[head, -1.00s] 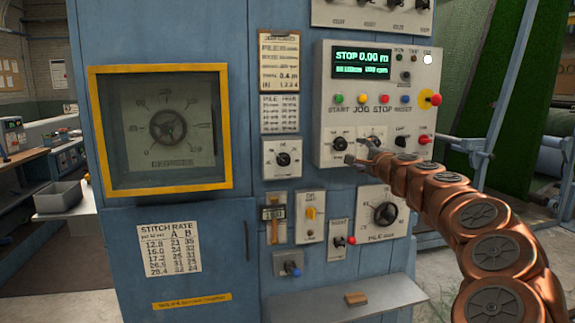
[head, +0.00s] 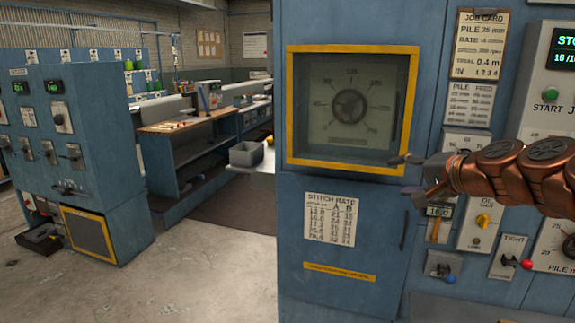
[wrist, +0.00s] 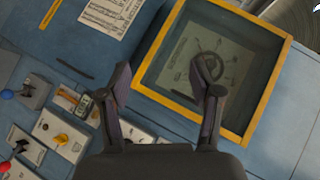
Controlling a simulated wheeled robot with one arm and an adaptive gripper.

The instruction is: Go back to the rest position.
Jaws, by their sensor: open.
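My gripper (head: 405,175) is at the end of my copper arm, in front of the blue machine cabinet (head: 345,275) in the head view. Its fingers point left, by the lower right corner of the yellow-framed window (head: 352,50). In the wrist view my gripper (wrist: 168,90) is open with nothing between its fingers. A dial with a handwheel (head: 349,106) sits behind the window. The stitch rate card (head: 330,218) is below the window, and the job card (head: 480,43) is to its right. My arm hides part of the small switch panels.
A second blue control cabinet (head: 70,150) stands at the far left. A workbench (head: 190,123) and a grey bin (head: 246,153) are behind, left of the machine. The concrete floor (head: 200,275) at front left is clear. Knobs and levers, such as the red-tipped lever (head: 526,264), protrude near my arm.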

